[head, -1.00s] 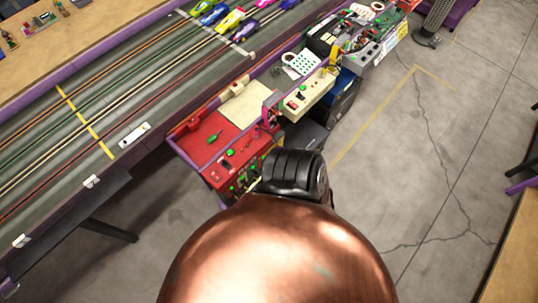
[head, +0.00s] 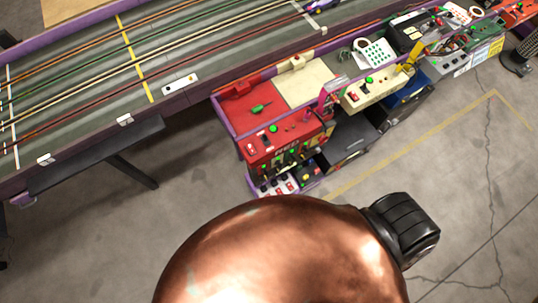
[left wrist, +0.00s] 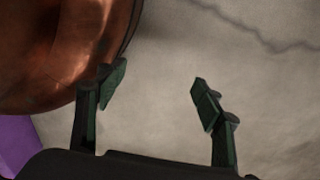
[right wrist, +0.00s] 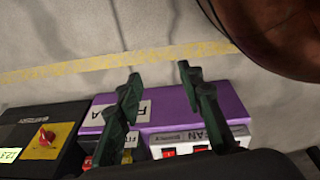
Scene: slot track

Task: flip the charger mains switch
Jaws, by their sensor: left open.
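In the right wrist view a black box with a yellow panel, red knob (right wrist: 43,137) and lit green display (right wrist: 10,154) is at the left. I cannot tell whether it is the charger. Right of it is a purple box (right wrist: 175,103) with partly hidden lettering. My left gripper (left wrist: 158,88) is open and empty over bare floor. Neither gripper's fingers show in the head view.
In the head view a red panel (head: 235,115) with switches and green buttons stands beside the slot track (head: 190,60). A cream switch box (head: 375,92) and a white keypad device (head: 375,52) are to its right. My copper-coloured body covers the lower middle. Concrete floor is open at right.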

